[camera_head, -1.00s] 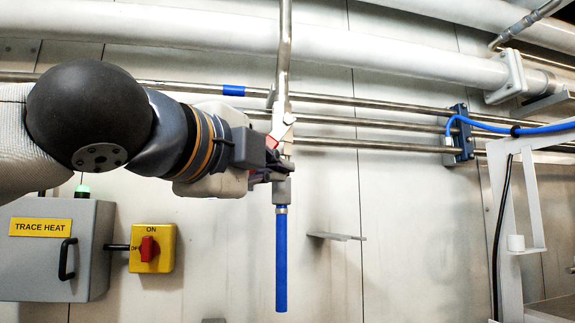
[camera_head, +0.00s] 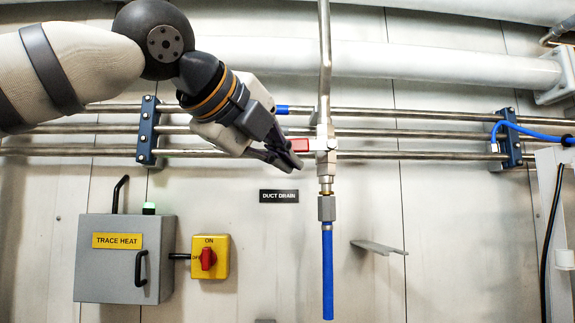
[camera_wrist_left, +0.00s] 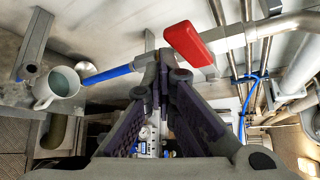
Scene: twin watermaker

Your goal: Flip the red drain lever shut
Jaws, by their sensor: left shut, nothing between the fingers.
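The red drain lever (camera_head: 301,145) sticks out to the left from the valve (camera_head: 326,138), about level, across the upright drain pipe (camera_head: 324,60). In the left wrist view the lever's red grip (camera_wrist_left: 188,44) is large, just above and right of the fingertips. My left gripper (camera_head: 293,165) is shut and empty, its tips just below the lever's red grip. It also shows in the left wrist view (camera_wrist_left: 163,62) with its fingertips together. Whether the fingers touch the lever is unclear. A blue hose (camera_head: 327,270) hangs below the valve. My right gripper is not in view.
Horizontal steel pipes (camera_head: 430,133) run along the wall behind the valve. A DUCT DRAIN label (camera_head: 279,196), a grey TRACE HEAT box (camera_head: 120,270) and a red-and-yellow switch (camera_head: 209,258) are below left. A metal bracket (camera_head: 378,247) juts out at lower right.

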